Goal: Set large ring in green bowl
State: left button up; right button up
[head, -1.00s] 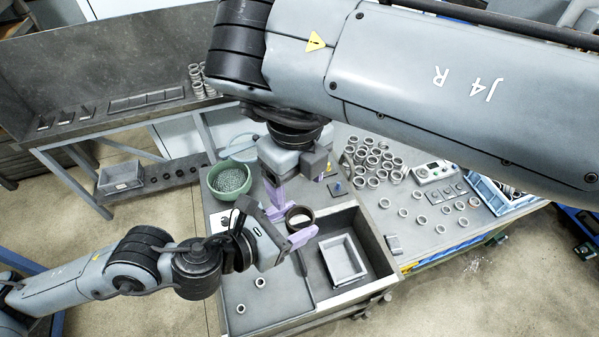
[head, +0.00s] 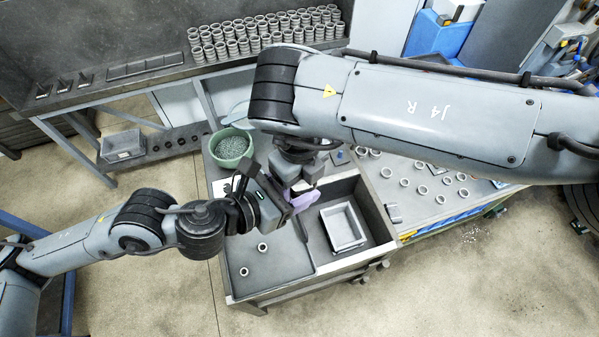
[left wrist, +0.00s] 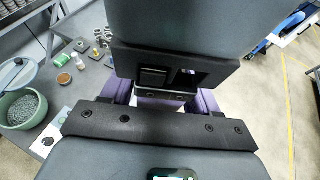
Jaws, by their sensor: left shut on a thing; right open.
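The green bowl (head: 216,141) stands at the table's back left corner, filled with grey granules. It also shows at the left edge of the left wrist view (left wrist: 10,124). My left gripper (head: 299,203) is shut on the large ring, right of and in front of the bowl. The ring itself is hidden now between the grippers. My right gripper (head: 290,177) is open, its purple fingers close to the left gripper and coming from above. In the left wrist view the two gripper bodies face each other closely, with purple fingers (left wrist: 160,95) partly showing between them.
Several loose rings (head: 438,199) lie on the right. Rows of rings (head: 265,35) stand on the back bench. My right arm spans above the table.

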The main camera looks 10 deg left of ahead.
jog(key=shift+c, duration=0.4)
jog(key=c, duration=0.7)
pick_arm(q)
jog(key=o, duration=1.3)
jog(key=shift+c, duration=0.2)
pick_arm(e)
jog(key=shift+c, duration=0.6)
pick_arm(q)
jog(key=shift+f, duration=0.1)
